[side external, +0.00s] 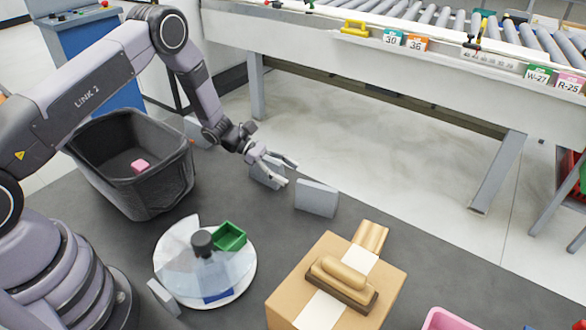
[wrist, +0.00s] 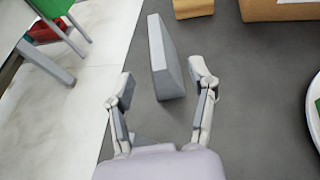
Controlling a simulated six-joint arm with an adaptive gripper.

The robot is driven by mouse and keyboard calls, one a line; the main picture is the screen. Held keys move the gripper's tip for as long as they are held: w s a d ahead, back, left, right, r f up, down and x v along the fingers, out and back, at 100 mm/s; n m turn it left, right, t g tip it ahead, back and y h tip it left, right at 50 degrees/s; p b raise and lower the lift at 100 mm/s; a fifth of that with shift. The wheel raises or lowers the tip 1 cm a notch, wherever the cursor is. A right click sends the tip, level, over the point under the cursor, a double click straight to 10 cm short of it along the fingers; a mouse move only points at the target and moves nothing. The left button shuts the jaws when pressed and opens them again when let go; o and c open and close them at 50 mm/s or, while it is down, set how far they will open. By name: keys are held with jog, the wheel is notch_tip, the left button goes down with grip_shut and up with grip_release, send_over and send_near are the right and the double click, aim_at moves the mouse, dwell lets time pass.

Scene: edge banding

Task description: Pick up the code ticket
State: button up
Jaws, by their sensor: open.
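Several printed cards hang on the conveyor's front rail in the side view: a 30 card (side external: 393,38), an orange 36 card (side external: 416,43), a green W-27 card (side external: 538,75) and a pink R-25 card (side external: 570,82). I cannot tell which, if any, is the code ticket. My gripper (side external: 290,174) is open and empty, low over the dark table's far edge, well apart from these cards. In the wrist view its spread fingers (wrist: 162,78) flank a grey block (wrist: 165,60), which appears ahead of them; contact cannot be told.
Grey blocks stand near the gripper, one to its right (side external: 316,198). A black bin (side external: 130,165) holds a pink piece (side external: 140,166). A white round plate (side external: 243,278) carries a green tray (side external: 229,236) and clear cover. A cardboard box (side external: 285,290) and pink container (side external: 448,320) stand at front.

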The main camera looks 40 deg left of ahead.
aim_at(309, 183)
jog(key=x, duration=0.8)
jog(key=shift+w+d, duration=0.15)
jog(key=shift+w, duration=0.1)
jog(key=c, duration=0.9)
